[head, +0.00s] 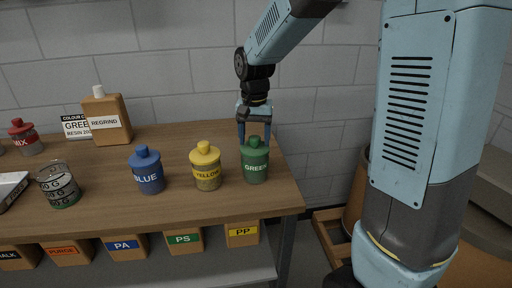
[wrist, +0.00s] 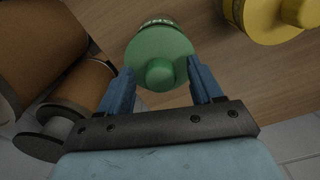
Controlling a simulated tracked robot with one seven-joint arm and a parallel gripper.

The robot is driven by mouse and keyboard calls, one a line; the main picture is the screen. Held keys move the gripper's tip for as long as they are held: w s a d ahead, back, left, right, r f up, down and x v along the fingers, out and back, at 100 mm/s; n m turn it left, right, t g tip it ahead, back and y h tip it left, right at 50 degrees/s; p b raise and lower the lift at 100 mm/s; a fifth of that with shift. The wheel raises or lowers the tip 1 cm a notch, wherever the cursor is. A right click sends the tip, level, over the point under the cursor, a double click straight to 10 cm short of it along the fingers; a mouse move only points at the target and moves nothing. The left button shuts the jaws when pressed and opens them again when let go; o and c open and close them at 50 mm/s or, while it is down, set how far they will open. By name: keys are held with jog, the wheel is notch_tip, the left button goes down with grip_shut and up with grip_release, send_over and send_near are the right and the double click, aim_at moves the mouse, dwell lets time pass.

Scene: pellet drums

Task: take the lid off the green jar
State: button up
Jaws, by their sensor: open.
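The green jar (head: 254,168) stands upright at the right end of the wooden bench, its label reading GREEN. Its green lid (head: 255,147) with a round knob is on it. In the wrist view the lid (wrist: 160,58) shows from above, its knob toward my fingers. My gripper (head: 254,133) is above the jar, pointing down. In the wrist view my gripper (wrist: 157,80) is open, with one blue finger on each side of the knob. I cannot tell whether the fingers touch the lid.
The yellow jar (head: 207,172) stands just left of the green one, with the blue jar (head: 148,176) further left. A measuring beaker (head: 59,187), a REGRIND bottle (head: 107,122) and a red-lidded jar (head: 25,138) are also on the bench (head: 110,205). Labelled bins, including PP (head: 241,234), sit below.

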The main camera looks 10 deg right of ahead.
jog(key=shift+f, duration=0.45)
jog(key=c, duration=1.1)
jog(key=shift+r, duration=0.15)
